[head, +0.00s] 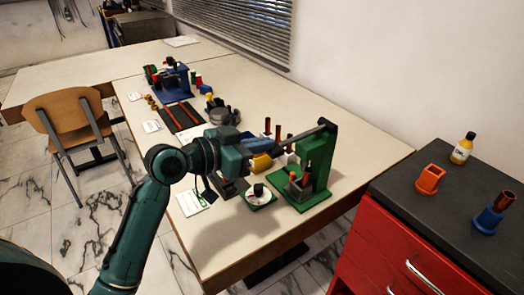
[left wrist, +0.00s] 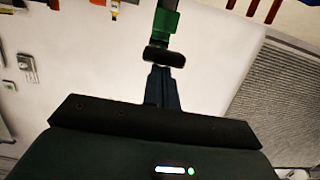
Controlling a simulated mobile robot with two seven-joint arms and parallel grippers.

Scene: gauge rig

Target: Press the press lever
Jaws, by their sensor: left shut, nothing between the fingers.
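The green press (head: 318,160) stands on a green base at the near right of the long table. Its dark grey press lever (head: 305,133) slopes down to the left from the top of the post. In the left wrist view the dark rounded end of the lever (left wrist: 165,55) lies just ahead of my fingertips, with the green post (left wrist: 165,22) behind it. My left gripper (left wrist: 162,72) is shut and empty, close to the lever end. I cannot tell whether it touches. In the head view my left wrist hides part of the table beside the press. My right gripper is not in view.
A small dial gauge on a green plate (head: 259,195) sits left of the press base. Copper-coloured pins (head: 277,131) stand behind my wrist. A red cabinet (head: 400,245) with an orange holder (head: 430,179) and a yellow bottle (head: 463,148) stands at the right.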

